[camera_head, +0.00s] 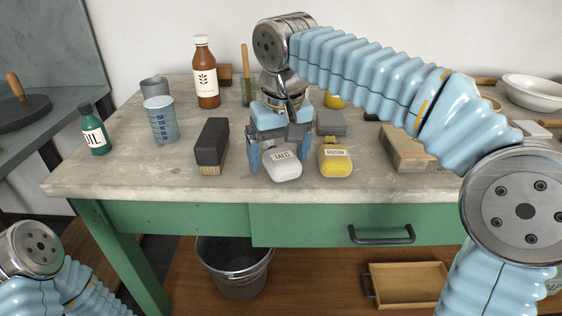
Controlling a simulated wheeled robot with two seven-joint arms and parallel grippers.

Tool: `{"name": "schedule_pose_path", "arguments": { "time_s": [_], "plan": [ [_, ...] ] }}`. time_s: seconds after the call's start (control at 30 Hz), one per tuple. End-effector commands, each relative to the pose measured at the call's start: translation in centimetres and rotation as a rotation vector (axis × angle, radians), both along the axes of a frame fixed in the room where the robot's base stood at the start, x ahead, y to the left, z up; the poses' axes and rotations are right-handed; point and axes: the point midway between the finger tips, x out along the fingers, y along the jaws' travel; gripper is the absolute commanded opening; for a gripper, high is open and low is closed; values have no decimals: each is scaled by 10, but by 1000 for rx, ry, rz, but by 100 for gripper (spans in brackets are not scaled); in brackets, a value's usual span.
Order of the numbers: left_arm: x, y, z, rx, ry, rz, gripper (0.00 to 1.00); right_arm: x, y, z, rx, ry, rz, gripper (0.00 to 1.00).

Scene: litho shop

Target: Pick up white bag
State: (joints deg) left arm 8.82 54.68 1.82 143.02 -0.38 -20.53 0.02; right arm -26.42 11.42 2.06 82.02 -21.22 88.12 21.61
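The white bag (283,167), labelled TALC, lies near the front edge of the table's grey stone top. My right gripper (277,165) points down over it, with its blue fingers spread apart. One finger is at the bag's left side and the other is by its upper right. I cannot tell whether the fingers touch the bag. The bag rests on the table. My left arm shows at the lower left, but its gripper is out of view.
A yellow bag (336,162) labelled ROSIN lies close on the right. A black brush (211,147) stands to the left. A cardboard box (404,152) is at right.

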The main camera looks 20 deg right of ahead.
Motion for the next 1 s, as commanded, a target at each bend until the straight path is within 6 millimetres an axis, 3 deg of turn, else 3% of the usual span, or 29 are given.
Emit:
{"name": "schedule_pose_path", "arguments": {
  "time_s": [0.03, 0.33, 0.73, 0.87, 1.0],
  "plan": [
    [0, 0, 0, 0, 0, 0, 94, 0, 0, 0, 0, 0, 0, 83],
    [0, 0, 0, 0, 0, 0, 94, 0, 0, 0, 0, 0, 0, 37],
    [0, 0, -1, 0, 0, 0, 94, 1, 0, 10, 0, -2, 1, 36],
    [0, 0, 0, 0, 0, 0, 94, 1, 1, 33, 2, -4, 1, 36],
    [0, 0, 0, 0, 0, 0, 94, -26, 12, 66, 2, -5, 5, 36]
  ]
}}
